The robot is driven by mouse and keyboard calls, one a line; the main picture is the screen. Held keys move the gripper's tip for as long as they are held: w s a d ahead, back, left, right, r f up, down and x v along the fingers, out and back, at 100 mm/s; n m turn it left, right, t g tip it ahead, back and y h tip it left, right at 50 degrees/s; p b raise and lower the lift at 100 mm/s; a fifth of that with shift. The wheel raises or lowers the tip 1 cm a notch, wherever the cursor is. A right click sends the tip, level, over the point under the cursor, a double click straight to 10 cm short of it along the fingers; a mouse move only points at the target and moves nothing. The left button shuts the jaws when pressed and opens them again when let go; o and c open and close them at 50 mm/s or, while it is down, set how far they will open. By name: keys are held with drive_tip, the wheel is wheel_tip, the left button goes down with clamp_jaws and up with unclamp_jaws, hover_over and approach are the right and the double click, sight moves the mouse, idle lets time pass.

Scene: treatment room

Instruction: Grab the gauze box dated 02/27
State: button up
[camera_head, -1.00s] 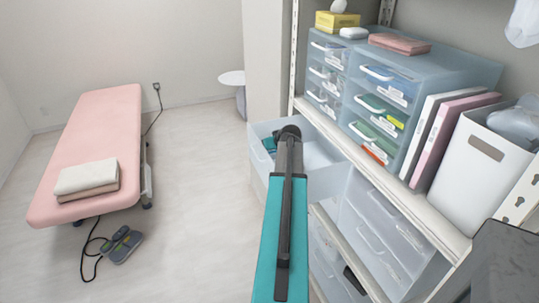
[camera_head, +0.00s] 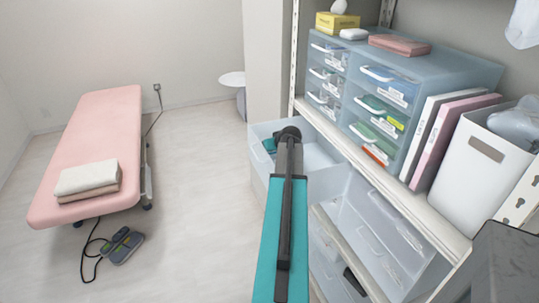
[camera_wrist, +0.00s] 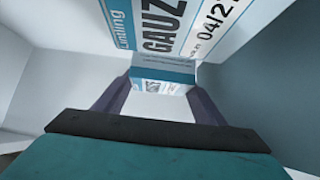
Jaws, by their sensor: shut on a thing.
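In the wrist view, a white and teal gauze box (camera_wrist: 168,30) fills the top. Its label reads "GAUZ" and a date starting "04/2", cut off by the frame edge. A smaller white and teal box face (camera_wrist: 160,87) with text shows between my fingers; I cannot tell whether it belongs to the same box, and its date is unreadable. My gripper (camera_wrist: 163,84) is shut on a gauze box, inside pale drawer walls. In the head view, my arm reaches into the pulled-out drawer (camera_head: 262,157) and hides my fingertips.
The shelf (camera_head: 410,205) above carries blue drawer units (camera_head: 440,75), binders (camera_head: 450,135) and a white bin (camera_head: 485,165). More clear drawers (camera_head: 385,235) are below on the right.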

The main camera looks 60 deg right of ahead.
drive_tip(key=shift+r, duration=0.15)
drive_tip(key=shift+r+b, duration=0.9)
drive_tip(key=shift+r, duration=3.95)
